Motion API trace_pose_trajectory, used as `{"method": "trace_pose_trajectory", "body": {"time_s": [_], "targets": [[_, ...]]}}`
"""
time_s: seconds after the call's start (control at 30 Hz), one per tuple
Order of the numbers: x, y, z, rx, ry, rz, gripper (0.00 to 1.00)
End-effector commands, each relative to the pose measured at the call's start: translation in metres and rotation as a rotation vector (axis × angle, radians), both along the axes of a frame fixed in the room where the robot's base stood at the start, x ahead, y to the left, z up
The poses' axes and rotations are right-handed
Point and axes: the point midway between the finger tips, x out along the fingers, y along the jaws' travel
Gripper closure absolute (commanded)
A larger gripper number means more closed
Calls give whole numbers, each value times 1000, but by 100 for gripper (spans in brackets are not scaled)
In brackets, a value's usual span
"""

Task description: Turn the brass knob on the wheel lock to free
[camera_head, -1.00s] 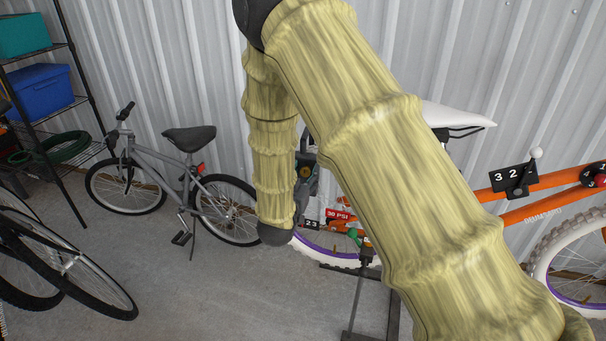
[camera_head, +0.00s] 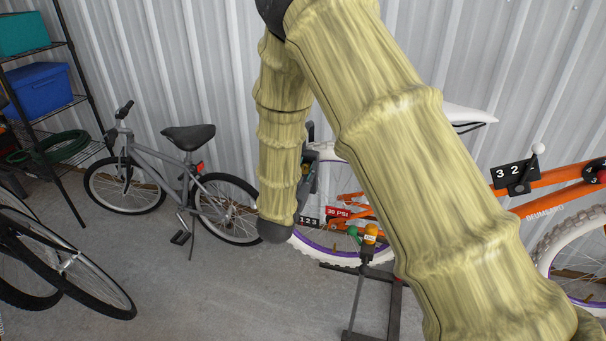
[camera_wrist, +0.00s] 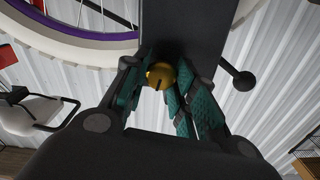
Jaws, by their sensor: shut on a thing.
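The brass knob (camera_wrist: 160,76) shows in the wrist view as a round golden piece with a dark slot. It sits at the lower end of a dark upright plate (camera_wrist: 182,28), which seems to be the wheel lock. My gripper (camera_wrist: 163,84) has its teal-padded fingers on either side of the knob and is shut on it. How much of the knob the pads touch is hard to see. In the head view my gripper (camera_head: 309,172) is mostly hidden behind my arm, and I cannot make out the brass knob there.
An orange bike with white tires (camera_head: 318,238) stands on a dark stand (camera_head: 362,285). A red 30 PSI tag (camera_head: 337,212) and an orange-yellow knob (camera_head: 370,232) are near its wheel. A black ball-ended lever (camera_wrist: 243,80) is right of the plate. A grey bike (camera_head: 170,175) stands left.

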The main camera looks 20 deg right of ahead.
Motion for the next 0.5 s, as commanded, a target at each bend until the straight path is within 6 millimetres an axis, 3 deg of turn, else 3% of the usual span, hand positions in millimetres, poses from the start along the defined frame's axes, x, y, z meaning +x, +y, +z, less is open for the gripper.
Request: {"method": "trace_pose_trajectory", "body": {"time_s": [0.5], "targets": [[-1,-1,-5,404,-272,1,97]]}}
